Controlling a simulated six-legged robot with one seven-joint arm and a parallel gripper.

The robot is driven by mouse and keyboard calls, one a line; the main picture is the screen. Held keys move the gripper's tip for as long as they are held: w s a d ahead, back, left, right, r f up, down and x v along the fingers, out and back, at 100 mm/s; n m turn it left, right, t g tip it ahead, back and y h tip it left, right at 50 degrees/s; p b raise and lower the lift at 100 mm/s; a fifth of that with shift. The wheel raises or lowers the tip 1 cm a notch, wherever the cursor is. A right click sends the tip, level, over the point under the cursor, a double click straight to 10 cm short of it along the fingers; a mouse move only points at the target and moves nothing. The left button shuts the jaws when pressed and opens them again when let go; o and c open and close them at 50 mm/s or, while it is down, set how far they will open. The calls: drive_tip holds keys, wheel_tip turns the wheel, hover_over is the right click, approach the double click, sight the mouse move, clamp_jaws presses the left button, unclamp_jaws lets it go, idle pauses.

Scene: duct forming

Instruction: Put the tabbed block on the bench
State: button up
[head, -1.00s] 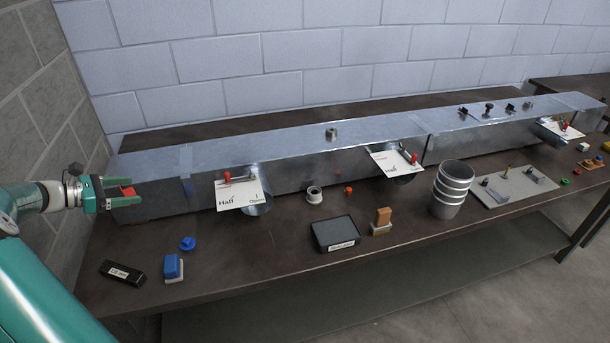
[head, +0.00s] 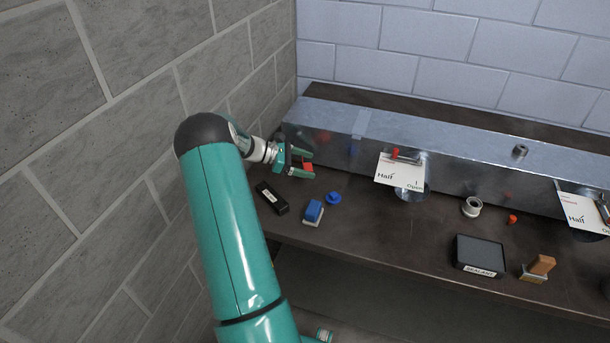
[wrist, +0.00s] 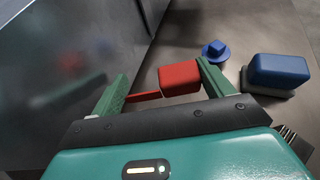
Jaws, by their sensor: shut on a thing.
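The red tabbed block (head: 307,167) is held between the fingers of my gripper (head: 301,164). In the wrist view the red block (wrist: 179,77) sits against the right finger, and its thin tab reaches toward the left finger. My gripper is by the left end of the metal duct (head: 450,150), over the back left of the dark bench (head: 375,240). I cannot tell whether the block touches the bench top.
A black labelled box (head: 272,197), a blue block on a pale base (head: 313,211) and a blue round knob (head: 333,197) are near my gripper. The sealant tray (head: 480,254) lies further right. Bench between them is bare. The block wall (head: 100,180) is close on the left.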

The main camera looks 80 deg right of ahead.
sight(304, 181)
drive_tip(key=shift+f, duration=2.45)
drive_tip(key=shift+f, duration=0.15)
drive_tip(key=o, duration=0.7)
drive_tip(key=shift+w, duration=0.1)
drive_tip(key=shift+w+r, duration=0.25)
drive_tip(key=v, duration=0.7)
